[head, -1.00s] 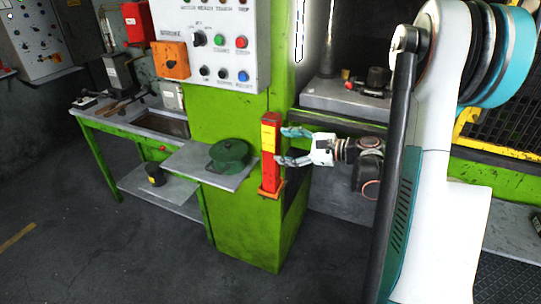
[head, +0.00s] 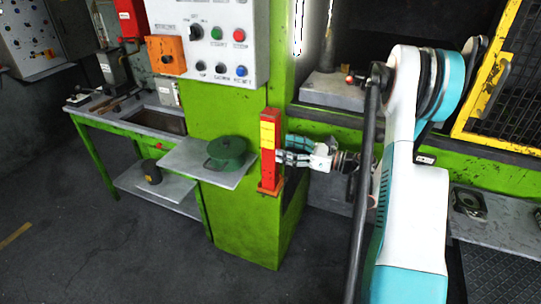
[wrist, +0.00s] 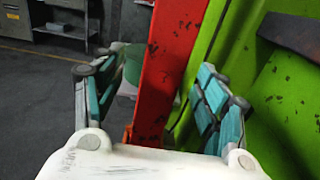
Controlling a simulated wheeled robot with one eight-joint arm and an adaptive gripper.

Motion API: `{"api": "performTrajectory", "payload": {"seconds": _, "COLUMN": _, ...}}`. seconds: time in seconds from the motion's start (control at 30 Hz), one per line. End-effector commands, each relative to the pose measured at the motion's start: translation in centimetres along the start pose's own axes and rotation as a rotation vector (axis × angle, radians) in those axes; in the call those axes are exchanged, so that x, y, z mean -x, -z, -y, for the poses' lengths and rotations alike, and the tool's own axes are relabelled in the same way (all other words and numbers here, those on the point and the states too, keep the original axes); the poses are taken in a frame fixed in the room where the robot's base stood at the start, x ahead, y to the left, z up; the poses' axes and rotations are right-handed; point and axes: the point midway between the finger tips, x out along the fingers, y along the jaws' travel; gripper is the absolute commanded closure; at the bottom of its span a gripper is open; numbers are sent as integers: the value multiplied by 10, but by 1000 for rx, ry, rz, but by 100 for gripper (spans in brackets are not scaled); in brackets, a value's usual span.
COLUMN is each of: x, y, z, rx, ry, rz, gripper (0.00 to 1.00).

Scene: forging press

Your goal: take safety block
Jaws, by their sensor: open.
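The safety block (head: 268,150) is a tall red bar with a yellow label, standing upright in an orange-red holder (head: 270,187) on the side of the green press column. In the wrist view, the red block (wrist: 170,75) stands between the two spread teal fingers of my gripper (wrist: 155,100), with visible gaps to both sides. The gripper is open. The far side of the block is hidden.
The green column (head: 235,225) is close beside the right finger in the wrist view. A grey shelf (head: 185,160) with a green round object (head: 227,152) sits left of the block. A control panel (head: 215,40) is above. A yellow mesh guard (head: 500,85) stands at the right.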

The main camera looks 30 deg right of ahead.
Motion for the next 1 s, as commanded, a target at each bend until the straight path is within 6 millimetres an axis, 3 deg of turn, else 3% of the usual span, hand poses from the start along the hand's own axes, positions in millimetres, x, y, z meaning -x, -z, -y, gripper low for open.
{"api": "performTrajectory", "payload": {"seconds": 0.33, "x": -23, "y": -2, "z": 2, "rx": 1, "ry": 0, "rz": 0, "gripper": 33}}
{"api": "performTrajectory", "payload": {"seconds": 0.63, "x": -62, "y": -6, "z": 5, "rx": 1, "ry": -1, "rz": 0, "gripper": 33}}
{"api": "performTrajectory", "payload": {"seconds": 0.87, "x": -65, "y": -7, "z": 6, "rx": 1, "ry": 1, "rz": 0, "gripper": 33}}
{"api": "performTrajectory", "payload": {"seconds": 1.0, "x": -65, "y": -7, "z": 6, "rx": 1, "ry": 1, "rz": 0, "gripper": 61}}
